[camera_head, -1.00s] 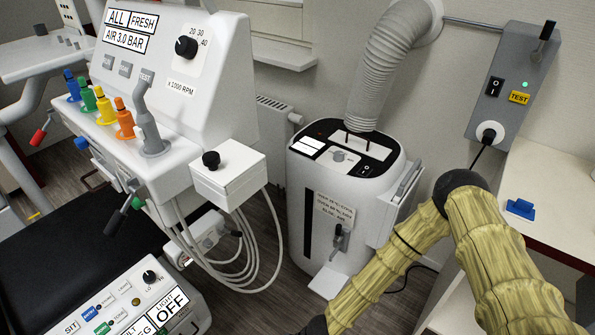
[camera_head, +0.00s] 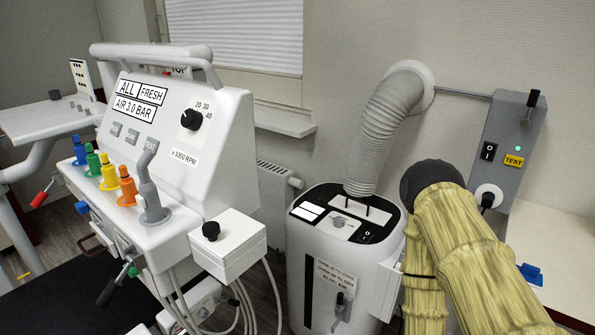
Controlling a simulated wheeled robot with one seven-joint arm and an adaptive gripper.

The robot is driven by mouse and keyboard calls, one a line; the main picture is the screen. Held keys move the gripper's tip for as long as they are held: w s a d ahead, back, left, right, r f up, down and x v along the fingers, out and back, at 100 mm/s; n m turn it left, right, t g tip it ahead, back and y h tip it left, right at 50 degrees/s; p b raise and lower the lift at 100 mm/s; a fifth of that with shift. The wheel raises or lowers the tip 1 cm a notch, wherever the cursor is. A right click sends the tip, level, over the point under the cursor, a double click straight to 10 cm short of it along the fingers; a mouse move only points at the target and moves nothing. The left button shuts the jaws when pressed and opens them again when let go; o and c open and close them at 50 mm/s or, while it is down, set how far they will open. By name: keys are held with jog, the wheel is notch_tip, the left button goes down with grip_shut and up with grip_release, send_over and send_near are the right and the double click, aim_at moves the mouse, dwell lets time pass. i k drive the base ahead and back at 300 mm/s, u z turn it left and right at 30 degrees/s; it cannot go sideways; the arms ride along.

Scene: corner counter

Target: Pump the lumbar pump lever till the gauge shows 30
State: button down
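I cannot make out a lever marked as the lumbar pump lever, nor its gauge. A lever with a black grip (camera_head: 108,291) sticks out from the lower front of the white instrument unit (camera_head: 175,95). A small grey lever (camera_head: 341,304) is on the front of the white suction unit (camera_head: 335,270), beneath a printed label. My yellow-sleeved arm fills the lower right and hides part of the suction unit's right side. My gripper is outside this view.
A white box with a black knob (camera_head: 227,243) juts from the instrument unit, with hoses below. A grey wall box (camera_head: 505,140) with a TEST button and a green light hangs at right. A blue object (camera_head: 530,273) lies on the counter (camera_head: 560,250) behind my arm.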

aim_at(232, 301)
jog(key=k, duration=1.2)
jog(key=u, duration=0.15)
jog(key=i, duration=0.65)
jog(key=u, duration=0.6)
